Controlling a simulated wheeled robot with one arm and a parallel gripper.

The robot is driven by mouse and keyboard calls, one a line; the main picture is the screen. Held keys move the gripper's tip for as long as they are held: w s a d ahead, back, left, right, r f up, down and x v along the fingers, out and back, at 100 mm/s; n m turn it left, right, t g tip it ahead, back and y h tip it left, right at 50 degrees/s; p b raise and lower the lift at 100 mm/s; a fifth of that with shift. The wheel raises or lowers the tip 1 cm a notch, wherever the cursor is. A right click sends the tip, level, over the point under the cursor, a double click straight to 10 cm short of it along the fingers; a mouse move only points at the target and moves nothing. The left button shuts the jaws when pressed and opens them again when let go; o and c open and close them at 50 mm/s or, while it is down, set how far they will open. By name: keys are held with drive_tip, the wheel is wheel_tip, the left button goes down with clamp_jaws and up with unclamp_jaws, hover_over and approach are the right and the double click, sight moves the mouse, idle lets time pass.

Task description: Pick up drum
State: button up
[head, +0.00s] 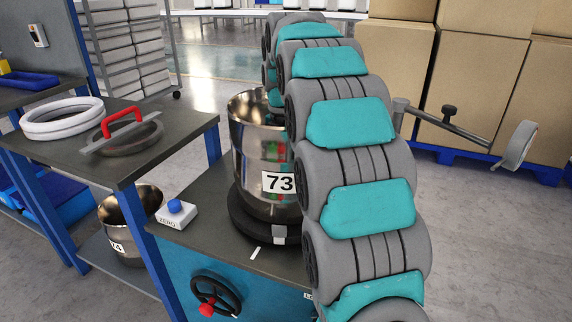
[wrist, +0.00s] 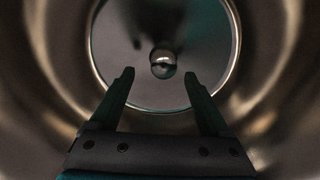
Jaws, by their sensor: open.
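A shiny metal drum (head: 250,140) with a white "73" label stands upright on a round black base on the workbench, in the middle of the head view. My arm, in front of its right side, hides part of it and hides my gripper there. In the wrist view the drum's curved inner wall (wrist: 40,60) surrounds my gripper (wrist: 158,77). The two dark fingers are apart and empty. Beyond the fingertips is the round drum floor with a small shiny knob (wrist: 163,63) at its centre. I cannot tell how far the tips are from it.
A second drum (head: 130,215), labelled "14", stands on a lower shelf at left. A white ring (head: 62,118) and a disc with a red handle (head: 122,135) lie on the left table. A box with a blue button (head: 175,210) sits beside the base. Cartons (head: 480,85) stand behind right.

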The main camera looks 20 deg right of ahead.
drive_tip(key=shift+s+d+f, duration=0.1)
drive_tip(key=shift+f, duration=1.1)
drive_tip(key=shift+s+d+f, duration=0.1)
drive_tip(key=shift+f, duration=1.05)
drive_tip(key=shift+c, duration=0.2)
clamp_jaws()
drive_tip(key=shift+p, duration=0.3)
